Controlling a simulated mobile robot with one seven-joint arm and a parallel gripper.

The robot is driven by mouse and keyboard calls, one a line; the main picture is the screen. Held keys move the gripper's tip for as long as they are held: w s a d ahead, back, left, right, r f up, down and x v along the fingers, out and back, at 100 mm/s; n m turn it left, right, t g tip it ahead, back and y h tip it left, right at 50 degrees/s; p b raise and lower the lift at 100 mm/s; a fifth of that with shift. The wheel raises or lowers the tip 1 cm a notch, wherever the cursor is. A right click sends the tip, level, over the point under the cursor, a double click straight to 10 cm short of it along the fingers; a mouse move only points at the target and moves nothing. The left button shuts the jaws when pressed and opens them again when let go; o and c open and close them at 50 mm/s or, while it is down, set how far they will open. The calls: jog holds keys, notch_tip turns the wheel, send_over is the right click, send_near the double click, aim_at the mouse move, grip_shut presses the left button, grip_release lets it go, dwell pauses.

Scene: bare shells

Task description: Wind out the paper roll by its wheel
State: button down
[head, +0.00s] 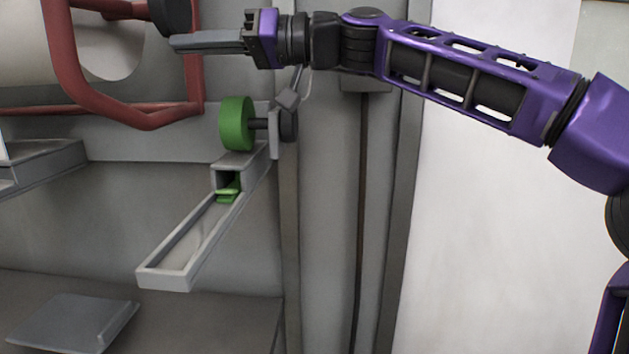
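A green wheel (237,123) sits on a short dark axle beside a grey wall bracket, left of centre. Just below it, a grey housing (228,178) has an open mouth with a green piece (229,190) showing in it, perhaps the paper's end; the roll itself is hidden. A long grey trough (165,277) slopes from the mouth toward the lower left. My gripper (180,43) is above the wheel and apart from it, its grey fingers pointing left. The fingers are seen edge-on, so their gap does not show. I see nothing held.
A red tubular frame (66,60) with a pale cylinder (85,45) behind it stands at upper left, close to my fingertips. A grey shelf (45,165) juts in at left. A grey slab (70,322) lies at lower left. The space left of the wheel looks clear.

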jog(key=shift+w, duration=0.3)
dwell(0.4)
jog(key=d+b, duration=0.1)
jog(key=d, duration=0.5)
jog(key=shift+s+f, duration=0.3)
jog(key=shift+f, duration=0.15)
